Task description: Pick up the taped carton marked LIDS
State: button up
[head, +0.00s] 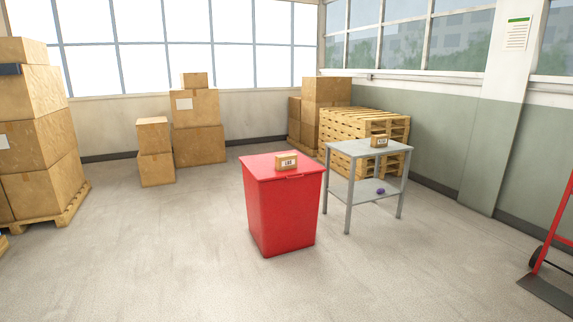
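A small taped carton (286,161) sits on the lid of the red bin (281,216), near its back right part. Its white label has dark letters that look like LIDS, but they are very small. My gripper is not in view.
A small purple object (380,191) lies on the table's lower shelf. Stacked pallets (362,130) stand behind the table. Large boxes on a pallet (40,140) stand at the left, and a red hand truck (548,250) at the right. The floor in front is clear.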

aim_at(288, 161)
jog(key=i+l+z, duration=0.1)
jog(key=i+z, duration=0.3)
jog(key=i, duration=2.1)
jog(key=i+l+u, duration=0.15)
jog(key=i+u, duration=0.25)
jog(key=i, duration=0.15)
jog(key=i+l+u, duration=0.4)
jog(key=i, duration=0.2)
jog(key=i+l+u, duration=1)
jog(key=l+u, duration=0.15)
jog(key=l, duration=0.2)
jog(key=i+l+u, duration=0.1)
jog(key=l+u, duration=0.2)
jog(key=i+l+u, duration=0.1)
jog(key=l+u, duration=0.15)
jog(key=l, duration=0.3)
jog(key=l+u, duration=0.25)
jog(key=l, duration=0.2)
jog(key=i, duration=0.05)
